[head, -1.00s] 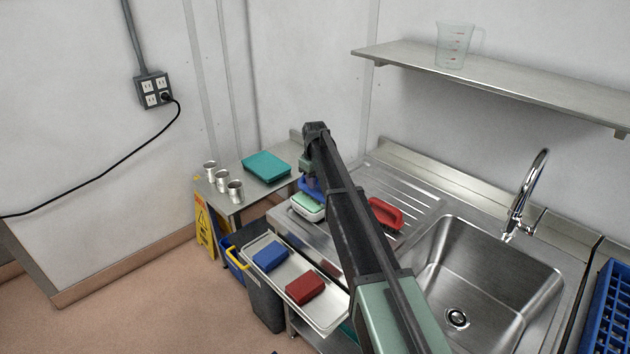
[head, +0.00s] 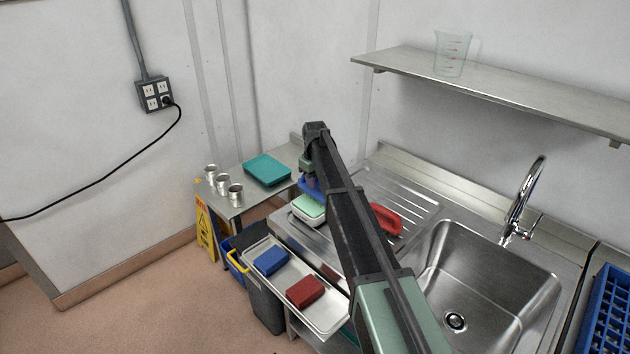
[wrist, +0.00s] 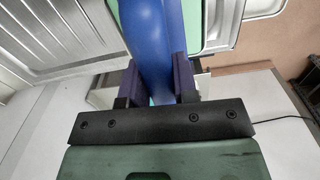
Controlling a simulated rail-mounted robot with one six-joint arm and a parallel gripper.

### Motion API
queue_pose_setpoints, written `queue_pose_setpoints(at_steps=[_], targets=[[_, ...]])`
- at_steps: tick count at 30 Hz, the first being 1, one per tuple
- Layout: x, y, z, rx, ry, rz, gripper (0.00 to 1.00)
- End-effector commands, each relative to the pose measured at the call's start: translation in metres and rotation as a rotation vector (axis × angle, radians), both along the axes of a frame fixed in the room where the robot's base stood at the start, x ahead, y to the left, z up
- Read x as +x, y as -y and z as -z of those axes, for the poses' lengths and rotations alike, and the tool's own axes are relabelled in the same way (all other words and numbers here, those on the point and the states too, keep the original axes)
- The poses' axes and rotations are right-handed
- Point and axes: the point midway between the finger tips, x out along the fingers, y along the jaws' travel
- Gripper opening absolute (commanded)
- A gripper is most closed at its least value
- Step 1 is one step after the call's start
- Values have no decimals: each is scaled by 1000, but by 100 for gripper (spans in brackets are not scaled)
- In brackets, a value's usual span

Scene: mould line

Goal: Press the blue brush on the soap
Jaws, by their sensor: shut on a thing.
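The blue brush (head: 309,187) is in my gripper at the end of my arm; my arm hides part of it. The wrist view shows the blue brush handle (wrist: 154,45) between the two fingers of my gripper (wrist: 157,80), which is shut on it. The pale green soap (head: 308,206) sits in a white dish (head: 305,218) on the steel counter's left end. The brush is over the back part of the soap. Green surface (wrist: 112,10) shows beside the handle in the wrist view. I cannot tell whether the brush touches the soap.
A red brush (head: 385,218) lies on the ribbed drainboard (head: 412,208), right of my arm. The sink (head: 480,275) is further right. A steel tray (head: 326,318) in front holds a blue block (head: 270,261) and a red block (head: 305,291). A side table holds a teal box (head: 267,169) and cups (head: 222,182).

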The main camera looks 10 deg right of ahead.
Motion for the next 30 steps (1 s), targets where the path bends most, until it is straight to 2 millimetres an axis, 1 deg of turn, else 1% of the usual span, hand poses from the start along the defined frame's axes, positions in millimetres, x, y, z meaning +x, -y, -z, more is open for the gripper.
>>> queue_pose_setpoints(at_steps=[1,12,27,29,30], targets=[[0,0,-12,0,0,0,8],[0,0,-48,0,0,0,8],[0,0,-46,0,0,0,8],[0,0,-41,0,0,0,8],[0,0,-34,0,0,0,8]])
